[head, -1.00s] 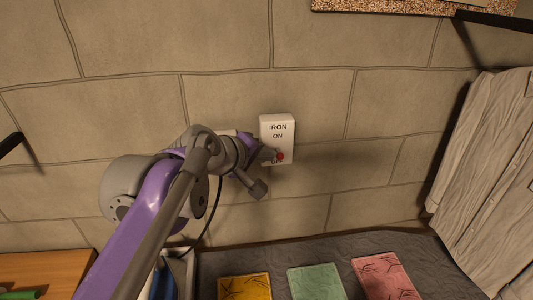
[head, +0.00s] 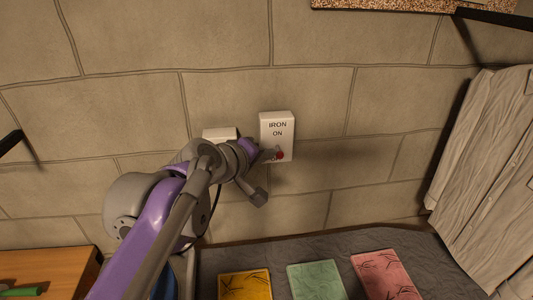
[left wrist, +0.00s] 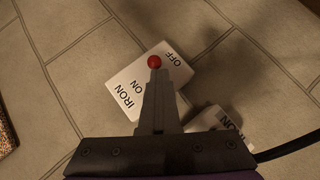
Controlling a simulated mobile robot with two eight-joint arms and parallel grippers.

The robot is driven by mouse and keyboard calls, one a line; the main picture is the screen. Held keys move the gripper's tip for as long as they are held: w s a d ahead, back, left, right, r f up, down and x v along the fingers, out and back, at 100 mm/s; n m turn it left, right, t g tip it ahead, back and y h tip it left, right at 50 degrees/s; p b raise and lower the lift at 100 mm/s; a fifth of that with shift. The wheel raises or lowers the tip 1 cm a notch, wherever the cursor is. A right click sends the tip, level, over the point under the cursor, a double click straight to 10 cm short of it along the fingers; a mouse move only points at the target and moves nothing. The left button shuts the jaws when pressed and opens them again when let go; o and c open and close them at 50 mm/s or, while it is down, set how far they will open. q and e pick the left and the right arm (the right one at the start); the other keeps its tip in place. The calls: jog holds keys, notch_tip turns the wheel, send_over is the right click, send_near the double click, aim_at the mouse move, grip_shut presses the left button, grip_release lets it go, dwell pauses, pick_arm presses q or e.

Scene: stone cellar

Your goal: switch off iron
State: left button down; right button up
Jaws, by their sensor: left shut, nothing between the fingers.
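A white switch box (head: 277,122) marked IRON, ON and OFF is on the stone wall. Its red knob (head: 280,155) is at the lower end in the head view. In the left wrist view the knob (left wrist: 154,61) lies between the ON and OFF words, nearer OFF. My left gripper (head: 268,155) is shut and empty, its tips right at the knob; it also shows in the left wrist view (left wrist: 155,76). I cannot tell if they touch. The OFF word is hidden in the head view. A blue object behind my arm is mostly hidden. My right gripper is not in view.
A second white box (left wrist: 213,120) marked IRON, with a dark cable, is beside the switch. Below are a grey padded surface (head: 330,253) with yellow, green and pink cloths, and a wooden table (head: 50,268). A pale shirt (head: 490,150) hangs at right.

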pick_arm(q)
jog(key=shift+f, duration=0.2)
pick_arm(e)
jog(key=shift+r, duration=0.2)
pick_arm(q)
jog(key=shift+r, duration=0.1)
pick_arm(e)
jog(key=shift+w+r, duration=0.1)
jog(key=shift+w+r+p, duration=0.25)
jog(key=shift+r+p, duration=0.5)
pick_arm(q)
jog(key=shift+r, duration=0.7)
jog(key=shift+s+r, duration=0.1)
jog(key=shift+s, duration=0.05)
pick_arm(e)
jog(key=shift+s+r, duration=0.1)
